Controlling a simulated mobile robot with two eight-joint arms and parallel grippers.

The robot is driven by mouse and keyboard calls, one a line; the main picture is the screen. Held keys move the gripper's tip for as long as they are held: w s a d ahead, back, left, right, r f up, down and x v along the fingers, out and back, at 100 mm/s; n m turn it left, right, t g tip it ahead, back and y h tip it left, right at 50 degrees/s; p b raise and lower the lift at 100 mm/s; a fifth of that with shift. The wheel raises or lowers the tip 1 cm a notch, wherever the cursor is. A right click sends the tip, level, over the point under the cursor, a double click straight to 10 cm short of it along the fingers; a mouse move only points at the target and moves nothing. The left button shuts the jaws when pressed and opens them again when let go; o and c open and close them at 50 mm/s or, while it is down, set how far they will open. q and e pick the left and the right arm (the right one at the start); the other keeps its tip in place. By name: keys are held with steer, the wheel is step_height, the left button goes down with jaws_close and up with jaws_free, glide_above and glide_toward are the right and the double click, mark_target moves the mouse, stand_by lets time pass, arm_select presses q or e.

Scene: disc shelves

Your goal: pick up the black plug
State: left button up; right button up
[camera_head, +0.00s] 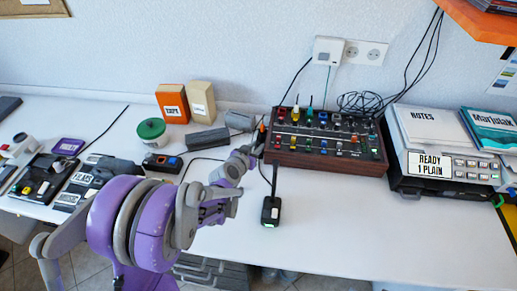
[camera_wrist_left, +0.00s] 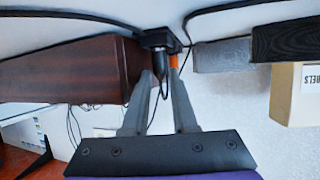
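The black plug (camera_wrist_left: 160,66) shows in the left wrist view, at the end of the dark wooden box and against a small black block (camera_wrist_left: 160,39). A thin cable runs from it between my fingers. My left gripper (camera_wrist_left: 161,74) has its fingertips apart, one on each side of the plug. I cannot tell whether they touch it. In the head view my left gripper (camera_head: 254,146) is at the left end of the wooden control box (camera_head: 330,161), beside a small orange piece (camera_head: 262,127). The plug is hard to make out there. My right gripper is not in view.
A black device with a green light (camera_head: 270,212) stands in front of the box, with a cable. The front right of the table is clear.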

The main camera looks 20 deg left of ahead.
arm_select(q)
jaws_close()
